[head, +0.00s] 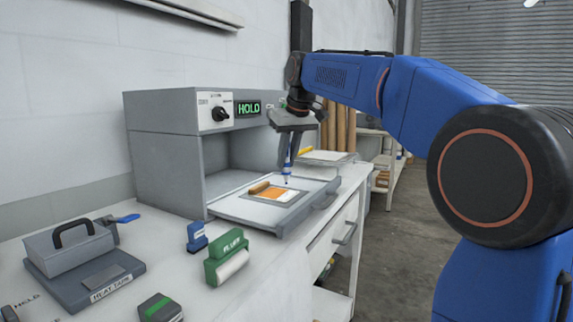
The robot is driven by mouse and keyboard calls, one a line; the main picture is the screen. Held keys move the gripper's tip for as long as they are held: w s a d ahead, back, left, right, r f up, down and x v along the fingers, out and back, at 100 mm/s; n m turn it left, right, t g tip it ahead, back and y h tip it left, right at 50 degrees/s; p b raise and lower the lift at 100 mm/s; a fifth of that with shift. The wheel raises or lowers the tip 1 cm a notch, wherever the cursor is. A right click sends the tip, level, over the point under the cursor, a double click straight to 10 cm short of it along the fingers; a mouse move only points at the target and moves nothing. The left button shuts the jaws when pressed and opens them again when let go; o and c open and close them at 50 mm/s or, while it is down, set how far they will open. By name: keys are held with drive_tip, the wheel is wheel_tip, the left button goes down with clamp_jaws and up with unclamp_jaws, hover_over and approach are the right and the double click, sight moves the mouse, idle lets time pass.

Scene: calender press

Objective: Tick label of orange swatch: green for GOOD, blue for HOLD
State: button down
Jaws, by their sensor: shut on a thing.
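My gripper (292,148) is shut on a blue pen (288,167), held upright with its tip down. The tip is over or at the right side of the orange swatch (265,193); I cannot tell if it touches. The swatch lies flat on the pulled-out tray (245,211) of the grey press (165,160). A white area, apparently its label (289,196), shows at its right; no tick is discernible. An orange-brown roll or strip lies along the swatch's back left edge. The press display (249,109) reads HOLD in green.
A green roller holder (226,257), a small blue object (197,237) and a dark green-topped block (160,307) stand in front of the press. A handled grey box (70,249) sits at left by a HEAT TAPE plate. A white stack (327,157) lies behind the tray.

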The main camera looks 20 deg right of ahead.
drive_tip(key=shift+r, duration=1.6)
